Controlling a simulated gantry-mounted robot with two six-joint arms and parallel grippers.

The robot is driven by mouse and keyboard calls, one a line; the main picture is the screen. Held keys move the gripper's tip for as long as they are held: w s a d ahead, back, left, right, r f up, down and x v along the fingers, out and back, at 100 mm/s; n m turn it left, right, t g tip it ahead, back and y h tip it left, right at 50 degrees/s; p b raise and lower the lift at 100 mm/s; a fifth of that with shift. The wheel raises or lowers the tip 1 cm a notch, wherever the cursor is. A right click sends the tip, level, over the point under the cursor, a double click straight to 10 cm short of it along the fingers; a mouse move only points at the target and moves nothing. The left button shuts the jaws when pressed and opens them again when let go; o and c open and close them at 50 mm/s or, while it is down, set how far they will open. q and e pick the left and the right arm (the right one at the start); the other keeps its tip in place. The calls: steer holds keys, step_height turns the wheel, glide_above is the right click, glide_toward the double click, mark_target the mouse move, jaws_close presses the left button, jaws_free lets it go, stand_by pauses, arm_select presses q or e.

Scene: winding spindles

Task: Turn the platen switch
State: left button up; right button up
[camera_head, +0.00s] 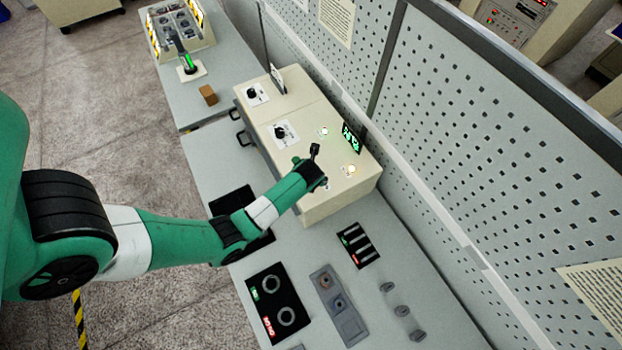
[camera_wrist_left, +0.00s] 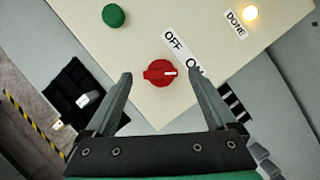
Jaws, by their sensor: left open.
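A red rotary switch (camera_wrist_left: 156,73) sits on the cream machine box (camera_head: 322,205), with OFF and ON labels beside it in the left wrist view. I take it as the platen switch. Its white mark points right, toward the ON label (camera_wrist_left: 195,68). My left gripper (camera_head: 316,160) is over the near right end of the box. In the left wrist view its open fingers stand either side of the switch, with a gap on both sides; I cannot tell the height above it. The gripper hides the switch in the head view. My right gripper is not in view.
A green button (camera_wrist_left: 113,16) and a lit DONE lamp (camera_wrist_left: 250,13) are on the same panel. A small green display (camera_head: 352,138) stands at the box's back. A perforated wall (camera_head: 480,130) rises behind. Trays with parts (camera_head: 338,305) lie on the table in front.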

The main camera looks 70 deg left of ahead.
arm_select(q)
steer(key=shift+x, duration=1.15)
steer(key=c, duration=1.4)
